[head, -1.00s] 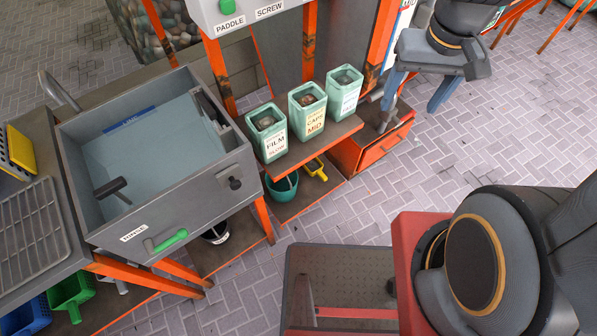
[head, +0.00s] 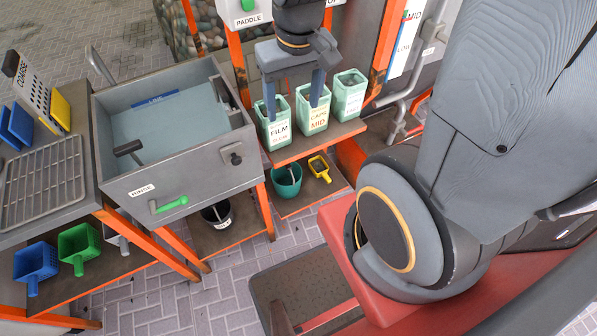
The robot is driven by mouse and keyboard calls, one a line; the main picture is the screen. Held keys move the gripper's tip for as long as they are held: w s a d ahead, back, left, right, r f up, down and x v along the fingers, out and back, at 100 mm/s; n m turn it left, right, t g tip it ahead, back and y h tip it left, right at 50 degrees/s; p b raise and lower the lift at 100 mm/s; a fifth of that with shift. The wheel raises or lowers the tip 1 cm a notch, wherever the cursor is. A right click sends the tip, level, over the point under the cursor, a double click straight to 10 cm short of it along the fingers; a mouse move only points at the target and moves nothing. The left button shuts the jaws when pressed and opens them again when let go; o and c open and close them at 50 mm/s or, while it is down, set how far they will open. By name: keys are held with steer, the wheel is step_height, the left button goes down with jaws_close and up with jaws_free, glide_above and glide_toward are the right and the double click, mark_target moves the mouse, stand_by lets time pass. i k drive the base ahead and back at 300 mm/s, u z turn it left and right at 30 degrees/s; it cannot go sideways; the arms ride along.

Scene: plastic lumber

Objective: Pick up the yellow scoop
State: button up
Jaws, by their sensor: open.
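The yellow scoop (head: 321,170) sits on the low shelf under the row of green containers, at the centre of the head view. It lies just right of a teal bucket (head: 287,183), its handle pointing toward the front. My gripper (head: 293,108) is open and points down. It is higher than the scoop and up-left of it in the picture. Its fingers overlap the FILM container (head: 276,132) and the CAPS container (head: 312,120). I cannot tell whether the fingertips are inside or in front of them. Nothing shows between the fingers.
A third green container (head: 350,100) stands at the right of the row. A grey rinse basin (head: 190,160) is on the left. Blue (head: 36,262) and green (head: 79,243) scoops lie on the lower left shelf. The shelf above partly overhangs the yellow scoop.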

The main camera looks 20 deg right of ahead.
mark_target(317, 165)
steer(key=u, duration=0.4)
steer(key=k, duration=0.65)
steer(key=z, duration=0.8)
steer(key=i, duration=1)
steer(key=u, duration=0.7)
steer(key=k, duration=0.75)
steer(key=u, duration=0.45)
steer(key=k, duration=1.2)
steer(key=z, duration=0.65)
